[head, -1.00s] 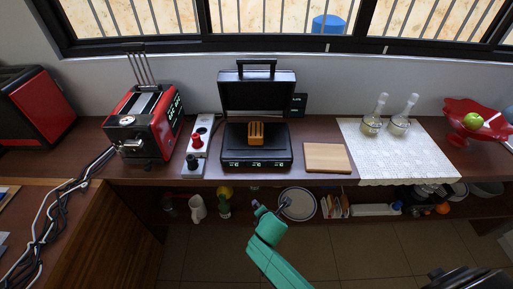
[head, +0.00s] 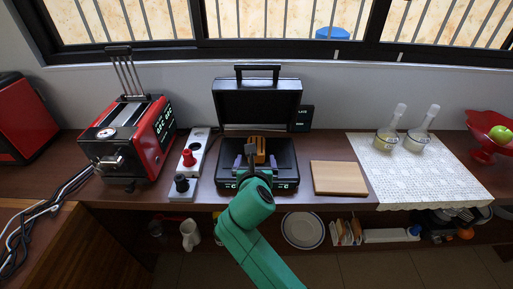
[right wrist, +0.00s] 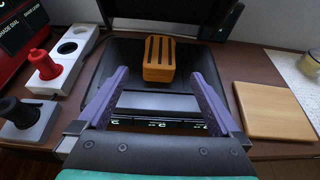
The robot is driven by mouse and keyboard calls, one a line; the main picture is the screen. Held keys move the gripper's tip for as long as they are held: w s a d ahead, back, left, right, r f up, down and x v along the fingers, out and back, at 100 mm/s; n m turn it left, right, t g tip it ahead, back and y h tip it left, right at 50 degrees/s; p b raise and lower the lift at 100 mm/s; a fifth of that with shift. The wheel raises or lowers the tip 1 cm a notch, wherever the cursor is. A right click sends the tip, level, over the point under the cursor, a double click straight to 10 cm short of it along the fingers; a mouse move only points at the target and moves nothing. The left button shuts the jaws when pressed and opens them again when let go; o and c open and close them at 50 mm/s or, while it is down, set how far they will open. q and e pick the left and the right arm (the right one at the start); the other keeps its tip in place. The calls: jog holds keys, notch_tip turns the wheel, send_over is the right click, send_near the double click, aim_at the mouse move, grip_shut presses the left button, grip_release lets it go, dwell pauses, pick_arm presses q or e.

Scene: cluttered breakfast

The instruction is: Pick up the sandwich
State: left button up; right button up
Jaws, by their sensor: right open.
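The sandwich (head: 260,147) is a toasted orange-brown block with dark stripes. It sits on the lower plate of an open black sandwich press (head: 284,153). In the right wrist view the sandwich (right wrist: 159,58) lies ahead, beyond the fingertips and roughly between their lines. My right gripper (head: 251,163) is over the front of the press, just short of the sandwich. Its two purple fingers (right wrist: 160,75) are spread wide with nothing between them. My arm partly hides the front of the press in the head view. My left gripper is not in view.
The raised press lid (head: 257,103) stands behind the sandwich. A wooden board (head: 338,178) lies right of the press. Glass bottles (head: 417,140) stand on a white cloth (head: 385,170).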

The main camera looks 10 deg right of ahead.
jog(key=x, duration=0.6)
jog(key=shift+b, duration=0.4)
jog(key=b+x, duration=0.1)
jog(key=x, duration=0.5)
jog(key=shift+w+d+f, duration=0.1)
jog(key=shift+w, duration=0.05)
jog(key=c, duration=0.4)
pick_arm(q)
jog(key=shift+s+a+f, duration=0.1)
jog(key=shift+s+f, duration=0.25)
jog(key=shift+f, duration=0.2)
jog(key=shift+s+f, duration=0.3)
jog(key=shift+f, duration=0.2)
pick_arm(e)
jog(key=c, duration=0.9)
